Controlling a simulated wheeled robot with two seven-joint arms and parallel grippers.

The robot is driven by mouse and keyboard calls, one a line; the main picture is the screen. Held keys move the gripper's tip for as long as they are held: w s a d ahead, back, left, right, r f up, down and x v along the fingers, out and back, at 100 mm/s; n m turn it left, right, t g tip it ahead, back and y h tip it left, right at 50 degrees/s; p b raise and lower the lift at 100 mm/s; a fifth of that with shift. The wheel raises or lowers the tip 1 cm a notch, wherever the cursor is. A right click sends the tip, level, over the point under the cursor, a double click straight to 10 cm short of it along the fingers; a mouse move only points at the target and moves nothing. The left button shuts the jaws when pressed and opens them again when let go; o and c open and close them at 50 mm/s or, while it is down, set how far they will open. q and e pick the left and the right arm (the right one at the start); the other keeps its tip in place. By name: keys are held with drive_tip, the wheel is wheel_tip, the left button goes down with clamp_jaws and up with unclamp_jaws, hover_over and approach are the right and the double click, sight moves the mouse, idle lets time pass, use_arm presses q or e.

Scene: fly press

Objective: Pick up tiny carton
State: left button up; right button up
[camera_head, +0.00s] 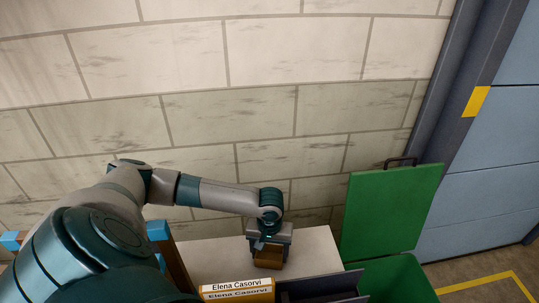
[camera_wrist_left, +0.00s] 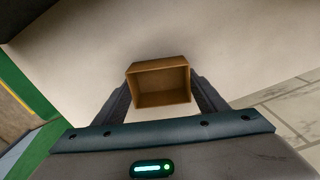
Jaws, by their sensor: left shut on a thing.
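The tiny carton (camera_head: 268,257) is a small brown box at the end of my left arm, over the white tabletop. My left gripper (camera_head: 269,246) is shut on it. In the left wrist view, the carton (camera_wrist_left: 160,84) sits between the two dark fingers of the gripper (camera_wrist_left: 163,92), one at each side. The face towards the wrist camera looks recessed, like an open side. Whether the carton touches the tabletop I cannot tell. My right gripper is not in view.
The white tabletop (camera_head: 215,258) stands against a block wall (camera_head: 180,60). A sign reading "Elena Casorvi" (camera_head: 237,290) and a dark panel (camera_head: 318,285) are at the front. A green bin (camera_head: 397,280) with its lid (camera_head: 388,208) raised stands right of the table.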

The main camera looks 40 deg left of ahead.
use_arm(q)
drive_tip(key=shift+r, duration=0.1)
drive_tip(key=shift+r+b, duration=0.4)
drive_tip(key=shift+r, duration=0.2)
wheel_tip(320, 180, up, 9)
drive_tip(key=b, duration=0.2)
drive_tip(key=shift+f+b, duration=0.2)
drive_tip(key=shift+b, duration=0.15)
drive_tip(key=shift+d, duration=0.1)
